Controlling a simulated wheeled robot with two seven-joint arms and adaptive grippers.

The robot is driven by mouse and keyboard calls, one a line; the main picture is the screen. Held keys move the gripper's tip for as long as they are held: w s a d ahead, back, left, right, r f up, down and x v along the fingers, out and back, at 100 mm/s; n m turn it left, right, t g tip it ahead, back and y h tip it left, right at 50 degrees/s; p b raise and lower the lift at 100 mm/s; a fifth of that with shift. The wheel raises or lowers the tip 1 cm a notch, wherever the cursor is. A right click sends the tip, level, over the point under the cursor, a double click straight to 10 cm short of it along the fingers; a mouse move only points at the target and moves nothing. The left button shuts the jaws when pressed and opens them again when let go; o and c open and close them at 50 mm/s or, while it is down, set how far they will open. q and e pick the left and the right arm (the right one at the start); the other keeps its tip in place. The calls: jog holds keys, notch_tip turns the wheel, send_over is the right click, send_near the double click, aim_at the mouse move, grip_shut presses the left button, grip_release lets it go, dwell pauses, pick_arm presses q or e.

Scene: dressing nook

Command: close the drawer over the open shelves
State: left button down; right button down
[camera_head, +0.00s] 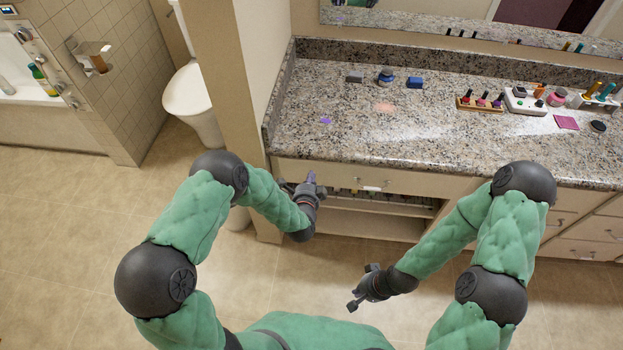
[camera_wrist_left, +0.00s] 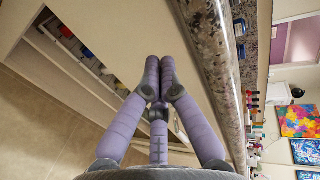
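The drawer (camera_head: 410,181) is the beige front under the granite counter, above the open shelves (camera_head: 370,222). A pale handle (camera_head: 372,188) shows on its front. I cannot tell exactly how far the drawer stands out. My left gripper (camera_head: 311,180) is at the left end of the drawer front, its purple fingers pointing toward the cabinet. In the left wrist view its fingertips (camera_wrist_left: 160,64) are together with nothing between them, over the beige drawer front (camera_wrist_left: 125,40); contact is unclear. My right gripper (camera_head: 363,286) is low in front of the cabinet, fingers spread and empty.
Small colourful items (camera_wrist_left: 68,32) stand in the space beneath the drawer front. Nail polish bottles (camera_head: 480,101), a blue box (camera_head: 414,82) and other small things are on the counter (camera_head: 340,110). A wall end (camera_head: 222,70) borders the cabinet's left. Floor in front is clear.

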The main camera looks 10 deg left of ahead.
pick_arm(q)
jog(key=p+v, duration=0.4)
jog(key=v, duration=0.6)
jog(key=shift+s+f, duration=0.15)
jog(key=shift+s, duration=0.15)
jog(key=s+f+n+g+h, duration=0.3)
jog(key=s+f+n+g, duration=0.4)
jog(key=f+n, duration=0.25)
jog(key=s+f+n+g+h, duration=0.1)
jog(key=s+n+g, duration=0.6)
jog(key=s+n, duration=0.3)
jog(key=s, duration=0.4)
jog(key=shift+s+f+h+p, duration=0.15)
jog(key=shift+f+h+p, duration=0.15)
